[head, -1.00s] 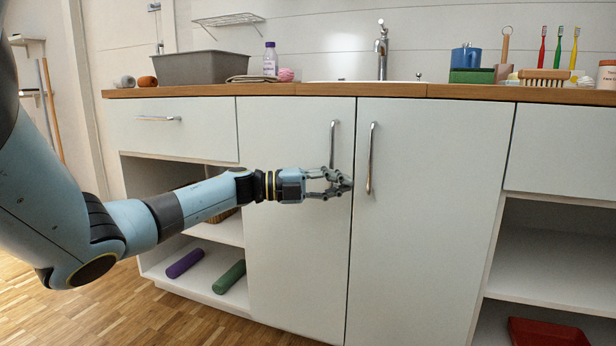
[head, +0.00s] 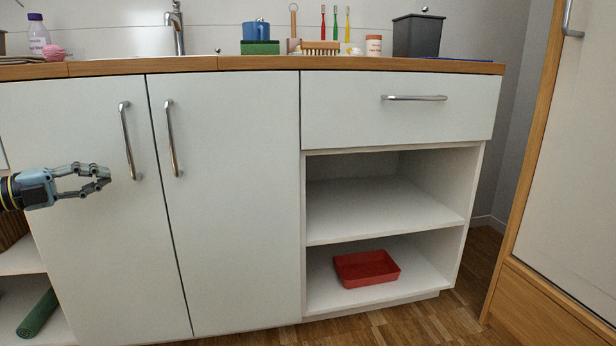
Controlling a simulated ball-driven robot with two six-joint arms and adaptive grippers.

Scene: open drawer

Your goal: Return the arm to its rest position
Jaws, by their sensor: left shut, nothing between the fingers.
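My left gripper (head: 104,178) shows at the left edge of the head view, with only the wrist end of its arm in the picture. It is shut and empty. It is in front of the left cupboard door (head: 90,240), to the left of that door's upright handle (head: 130,141). Whether it touches the door cannot be told. My right gripper is not in view.
The right drawer (head: 400,125) is shut above open shelves holding a red tray (head: 366,268). The counter (head: 270,63) carries several items. A wood-framed cabinet (head: 575,150) stands at the right. A green roll (head: 38,312) lies low left.

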